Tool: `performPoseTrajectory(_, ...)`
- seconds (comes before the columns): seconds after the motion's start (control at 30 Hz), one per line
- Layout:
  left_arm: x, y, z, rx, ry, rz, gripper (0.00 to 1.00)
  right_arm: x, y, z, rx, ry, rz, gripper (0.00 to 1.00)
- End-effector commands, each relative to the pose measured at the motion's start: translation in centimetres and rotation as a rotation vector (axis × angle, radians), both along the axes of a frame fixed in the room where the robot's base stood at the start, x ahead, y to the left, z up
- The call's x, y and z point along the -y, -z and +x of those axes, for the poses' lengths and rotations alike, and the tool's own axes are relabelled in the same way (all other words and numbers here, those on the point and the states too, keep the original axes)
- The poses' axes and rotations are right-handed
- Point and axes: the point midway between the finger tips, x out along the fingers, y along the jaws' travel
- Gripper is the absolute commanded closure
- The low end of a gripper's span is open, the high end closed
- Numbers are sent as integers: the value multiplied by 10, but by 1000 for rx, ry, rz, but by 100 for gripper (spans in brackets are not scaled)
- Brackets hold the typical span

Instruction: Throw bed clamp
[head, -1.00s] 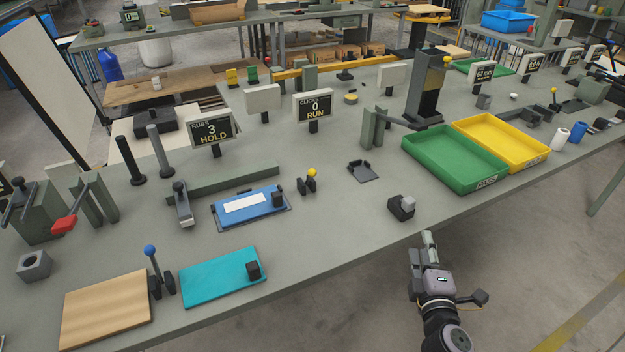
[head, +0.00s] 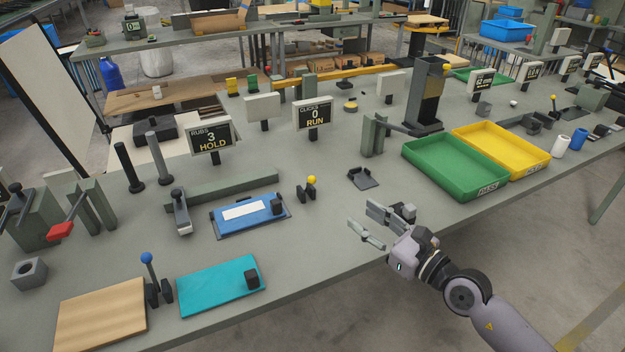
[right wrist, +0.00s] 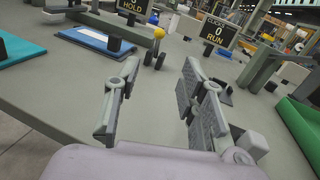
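No label names the bed clamp. A small lever with a yellow ball (head: 311,180) and dark cheeks stands just right of a blue plate (head: 228,218) with a white strip. The yellow ball also shows in the right wrist view (right wrist: 159,33), ahead between the fingers. A blue-ball lever (head: 148,258) stands upright left of a turquoise plate (head: 210,290). A red-handled lever (head: 61,231) is at the far left. My right gripper (head: 361,215) is open and empty above the table's front edge, right of and nearer than the yellow-ball lever. My left gripper is out of view.
A dark block with a grey cube is partly behind my right gripper; the cube shows in the wrist view (right wrist: 252,144). A dark cradle (head: 363,178) lies beyond the gripper. Green (head: 455,185) and yellow (head: 528,170) trays stand right. Signs read HOLD (head: 211,139) and RUN (head: 313,114).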

Motion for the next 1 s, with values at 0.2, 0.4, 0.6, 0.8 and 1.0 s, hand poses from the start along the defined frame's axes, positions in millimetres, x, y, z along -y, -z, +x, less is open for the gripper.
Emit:
performPoseTrajectory(0.2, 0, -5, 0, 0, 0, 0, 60, -21, -4, 23, 3, -1, 3, 62)
performPoseTrajectory(0.4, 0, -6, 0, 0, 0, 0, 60, -49, -2, 56, 2, 0, 5, 62)
performPoseTrajectory(0.6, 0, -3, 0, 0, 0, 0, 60, -78, -2, 89, 3, -2, 4, 62)
performPoseTrajectory(0.8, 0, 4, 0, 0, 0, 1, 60, -100, 0, 115, 2, -1, 4, 62)
performPoseTrajectory(1.0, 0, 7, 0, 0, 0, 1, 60, -111, -1, 128, 1, 0, 5, 62)
